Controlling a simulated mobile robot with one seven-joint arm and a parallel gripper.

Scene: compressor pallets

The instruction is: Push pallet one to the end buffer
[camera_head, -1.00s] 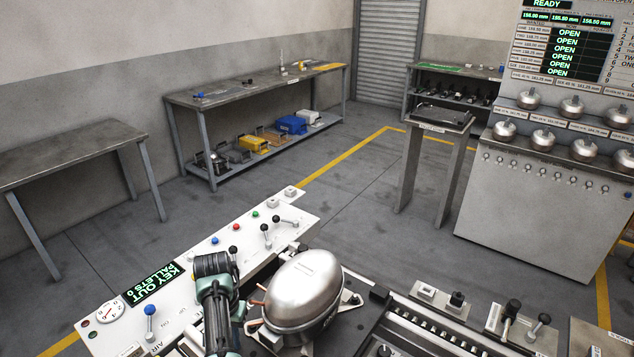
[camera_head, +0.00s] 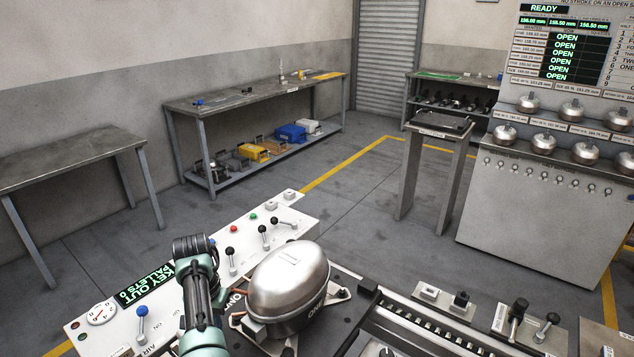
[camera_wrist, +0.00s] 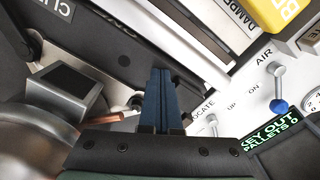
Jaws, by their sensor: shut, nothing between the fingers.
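Pallet one is a dark plate marked ONE (camera_head: 318,309) that carries a silver domed compressor (camera_head: 288,280). It sits at the left end of the conveyor track (camera_head: 415,330). My gripper (camera_wrist: 160,75) is shut and empty in the wrist view. Its blue fingers point down over the dark plate beside the compressor's copper tube (camera_wrist: 112,115). In the head view my arm stands left of the compressor and hides the gripper's fingertips. I cannot tell whether the fingers touch the pallet.
A white control panel (camera_head: 180,275) with levers, coloured buttons and a "KEY OUT PALLETS 0" display lies left of the pallet. A blue-knobbed AIR lever (camera_head: 142,315) stands near my arm. The track has levers at its right. A grey press cabinet (camera_head: 550,210) stands behind.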

